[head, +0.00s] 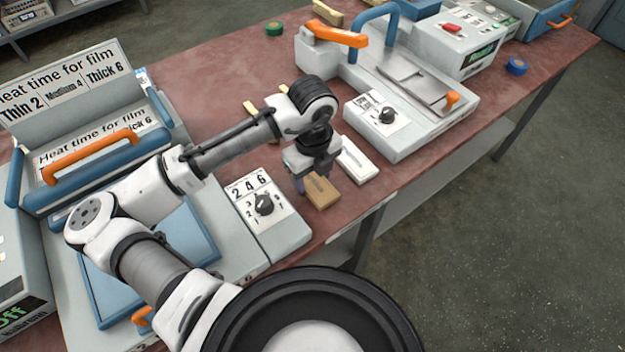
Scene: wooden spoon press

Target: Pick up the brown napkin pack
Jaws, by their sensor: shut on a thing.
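The brown napkin pack (323,194) is a small tan block near the table's front edge, just right of the dial panel. My gripper (309,180) points down over its upper left end and is shut on it. The gripper and wrist hide part of the pack. I cannot tell whether the pack is touching the table or slightly raised.
A white pack (357,161) lies close to the right of my gripper. The dial panel (264,205) of the blue-framed press stands close on the left. A grey sealing machine (410,95) stands behind to the right. Free red tabletop (225,70) lies behind my arm.

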